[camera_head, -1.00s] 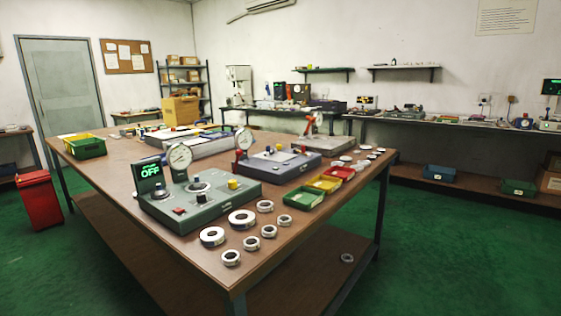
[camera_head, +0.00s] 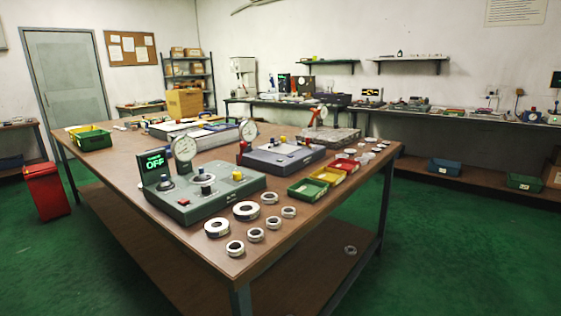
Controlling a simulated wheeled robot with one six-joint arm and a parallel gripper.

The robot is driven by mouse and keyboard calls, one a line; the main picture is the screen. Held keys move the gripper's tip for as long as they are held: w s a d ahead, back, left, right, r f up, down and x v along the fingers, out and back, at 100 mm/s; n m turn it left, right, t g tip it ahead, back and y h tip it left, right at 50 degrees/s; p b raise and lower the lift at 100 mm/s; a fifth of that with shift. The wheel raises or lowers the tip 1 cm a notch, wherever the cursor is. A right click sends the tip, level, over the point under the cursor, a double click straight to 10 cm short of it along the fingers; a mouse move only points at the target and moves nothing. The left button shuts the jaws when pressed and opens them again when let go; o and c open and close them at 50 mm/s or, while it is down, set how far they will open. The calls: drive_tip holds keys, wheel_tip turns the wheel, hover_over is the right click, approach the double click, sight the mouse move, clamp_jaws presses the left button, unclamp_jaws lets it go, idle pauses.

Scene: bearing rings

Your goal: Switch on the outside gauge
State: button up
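A grey-green gauge unit (camera_head: 208,196) stands near the front left of the wooden table. It has a round dial (camera_head: 184,148), a small dark display (camera_head: 156,164) reading "OFF" in green, a red button (camera_head: 184,202) and a yellow knob (camera_head: 237,176). A blue-grey gauge unit (camera_head: 282,158) with its own dial (camera_head: 248,131) stands behind it to the right. I cannot tell from the pictures which unit is the outside gauge. My gripper is not in view.
Several metal rings (camera_head: 246,211) lie at the table's front corner. Green, yellow and red trays (camera_head: 307,190) stand right of the gauge units. A red bin (camera_head: 47,191) stands on the floor at left. The green floor (camera_head: 450,260) right of the table is mostly clear.

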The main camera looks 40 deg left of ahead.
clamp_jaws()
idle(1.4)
